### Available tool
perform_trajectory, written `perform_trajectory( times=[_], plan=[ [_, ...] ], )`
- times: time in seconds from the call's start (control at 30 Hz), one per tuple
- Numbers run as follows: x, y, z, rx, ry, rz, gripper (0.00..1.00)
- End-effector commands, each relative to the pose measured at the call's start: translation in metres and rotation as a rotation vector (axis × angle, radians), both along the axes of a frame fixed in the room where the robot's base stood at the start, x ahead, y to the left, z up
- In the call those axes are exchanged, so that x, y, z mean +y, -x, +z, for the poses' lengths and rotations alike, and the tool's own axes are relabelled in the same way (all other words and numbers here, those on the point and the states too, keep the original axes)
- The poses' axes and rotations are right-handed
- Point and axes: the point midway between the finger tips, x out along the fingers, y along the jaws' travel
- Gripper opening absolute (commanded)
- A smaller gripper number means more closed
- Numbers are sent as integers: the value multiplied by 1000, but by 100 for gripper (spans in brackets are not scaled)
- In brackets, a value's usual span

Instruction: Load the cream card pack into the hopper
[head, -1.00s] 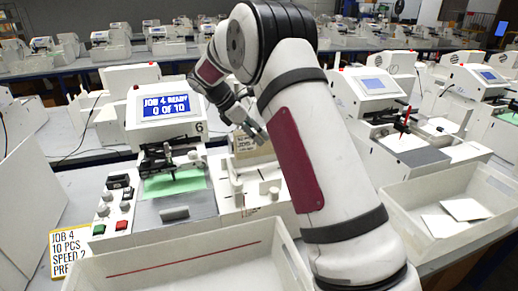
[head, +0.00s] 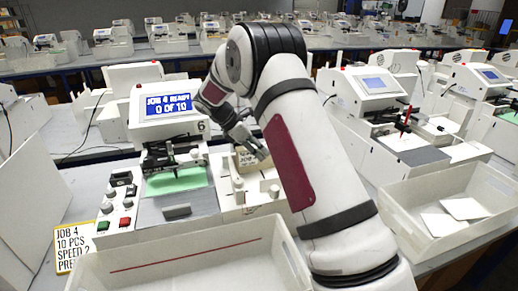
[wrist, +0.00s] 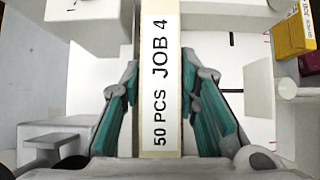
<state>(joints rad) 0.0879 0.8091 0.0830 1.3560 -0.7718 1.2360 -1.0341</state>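The cream card pack (wrist: 160,70) is upright, with its "JOB 4 50 PCS" label facing my wrist camera. My gripper (wrist: 160,72) has its teal-padded fingers on both sides of it and looks shut on it, though finger contact is hard to see. In the head view my gripper (head: 247,145) is over the hopper area (head: 236,202), right of the plotter's green bed. Part of the pack (head: 247,159) shows just below the fingers. Its lower edge is hidden, so I cannot tell how deep it sits.
The plotter screen (head: 167,105) reads "JOB 4 READY 0 OF 10". A yellow job card (head: 70,245) is at lower left. White trays stand in front (head: 180,270) and right (head: 400,213). A yellow pack (wrist: 290,32) and a red pack (wrist: 309,63) show in the wrist view.

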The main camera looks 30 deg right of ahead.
Motion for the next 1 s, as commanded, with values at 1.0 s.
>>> perform_trajectory(
  times=[1.0],
  plan=[
    [63,-14,81,-1,0,3,46]
  ],
)
